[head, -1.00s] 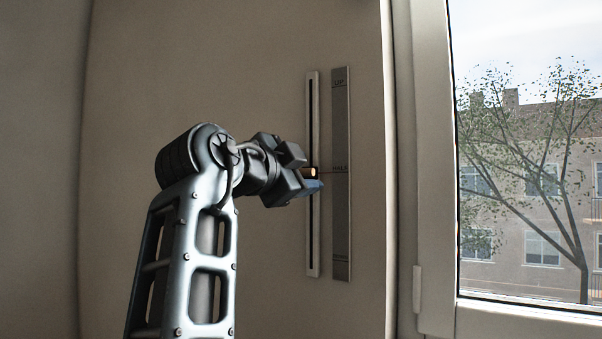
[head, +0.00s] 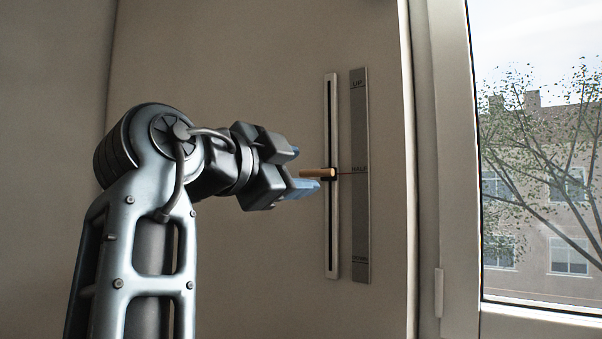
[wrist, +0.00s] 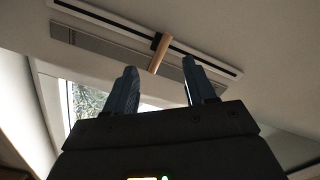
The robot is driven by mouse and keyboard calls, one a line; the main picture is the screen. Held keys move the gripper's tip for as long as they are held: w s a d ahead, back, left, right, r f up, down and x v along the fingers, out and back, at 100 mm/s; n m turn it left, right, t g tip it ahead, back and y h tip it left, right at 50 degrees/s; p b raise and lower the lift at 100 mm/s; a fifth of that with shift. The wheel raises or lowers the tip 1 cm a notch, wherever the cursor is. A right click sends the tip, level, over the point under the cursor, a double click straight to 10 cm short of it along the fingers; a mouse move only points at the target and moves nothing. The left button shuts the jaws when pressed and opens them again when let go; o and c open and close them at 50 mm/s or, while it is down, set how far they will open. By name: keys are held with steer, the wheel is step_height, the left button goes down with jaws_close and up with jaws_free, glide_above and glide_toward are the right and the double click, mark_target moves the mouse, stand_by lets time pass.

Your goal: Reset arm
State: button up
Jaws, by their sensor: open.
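My gripper (head: 309,170) is open, with its blue fingertips apart and pointing right toward the wall. A tan slider handle (head: 318,173) sticks out from a white vertical track (head: 331,235) at the line marked HALF. In the head view the handle's near end shows just at the fingertips; the lower finger partly overlaps it. In the wrist view the handle (wrist: 159,54) stands beyond the fingertips, between their directions, with a visible gap. A grey scale plate (head: 360,220) beside the track reads UP at top and HALF midway; the bottom label is small.
A window (head: 540,200) with a white frame (head: 452,180) stands to the right, with a tree and a building outside. The pale wall panel (head: 230,60) is bare to the left and above my arm.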

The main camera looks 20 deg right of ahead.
steer(key=shift+f, duration=0.1)
stand_by(0.3)
step_height(320, 180, down, 21)
steer(key=w+d+n+t+y+p, duration=0.2)
steer(key=n+t+y, duration=0.35)
steer(key=n, duration=0.65)
steer(key=s+d+f+n+t+y, duration=0.1)
steer(key=s+d+f+n+y, duration=0.15)
steer(key=s+f+n, duration=0.4)
steer(key=s+d+f+n+y, duration=0.1)
steer(key=s+f+n+y, duration=0.2)
steer(key=f, duration=0.7)
steer(key=s+f+n+g+y+p, duration=0.15)
steer(key=s+f, duration=0.25)
steer(key=s, duration=0.6)
steer(key=s+f+n+y, duration=0.15)
steer(key=s+f, duration=0.25)
steer(key=s, duration=0.5)
steer(key=s+r+m+p, duration=0.1)
steer(key=s+r, duration=0.4)
steer(key=s, duration=1.4)
steer(key=shift+d+r+m+g+y, duration=0.2)
steer(key=shift+m+g+y, duration=0.15)
steer(key=shift+m, duration=0.4)
